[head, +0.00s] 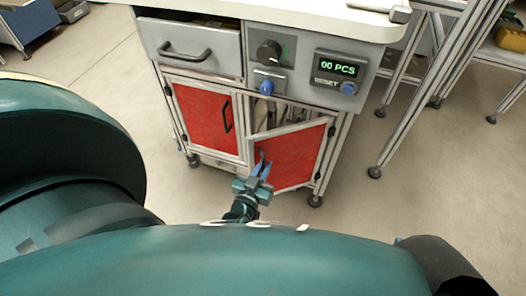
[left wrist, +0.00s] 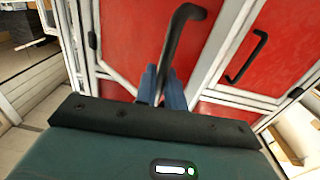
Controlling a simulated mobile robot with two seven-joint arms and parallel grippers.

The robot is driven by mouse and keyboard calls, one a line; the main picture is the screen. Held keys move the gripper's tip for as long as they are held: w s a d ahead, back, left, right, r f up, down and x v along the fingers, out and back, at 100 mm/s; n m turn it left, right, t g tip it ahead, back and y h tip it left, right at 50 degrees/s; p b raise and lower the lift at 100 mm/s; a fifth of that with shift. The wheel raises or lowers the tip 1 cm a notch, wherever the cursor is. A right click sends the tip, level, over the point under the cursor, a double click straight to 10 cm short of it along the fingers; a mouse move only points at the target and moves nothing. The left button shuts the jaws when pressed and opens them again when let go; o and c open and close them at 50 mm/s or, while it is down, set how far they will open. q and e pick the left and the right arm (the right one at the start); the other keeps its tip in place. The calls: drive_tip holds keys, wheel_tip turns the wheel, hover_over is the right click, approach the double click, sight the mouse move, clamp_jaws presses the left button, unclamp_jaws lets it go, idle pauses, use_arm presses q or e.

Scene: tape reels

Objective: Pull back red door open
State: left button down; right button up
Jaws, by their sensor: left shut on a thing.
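A cabinet has two red doors in the head view. The right red door (head: 303,152) stands ajar, swung outward at its left edge, with an open gap above it. The left red door (head: 203,120) looks closed and has its own black handle (head: 227,115). My left gripper (head: 263,169) is shut on the black handle of the right door. In the left wrist view, the blue fingers (left wrist: 163,88) close around this door handle (left wrist: 180,40). Part of the handle is hidden by the fingers. My right gripper is not in view.
Above the doors are a slightly open grey drawer (head: 187,46), a knob (head: 269,51) and a counter display (head: 338,69). A metal-framed table (head: 425,80) stands to the right. The floor (head: 370,215) in front of the right door looks clear.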

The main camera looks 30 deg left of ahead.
use_arm(q)
drive_tip(key=shift+d, duration=0.3)
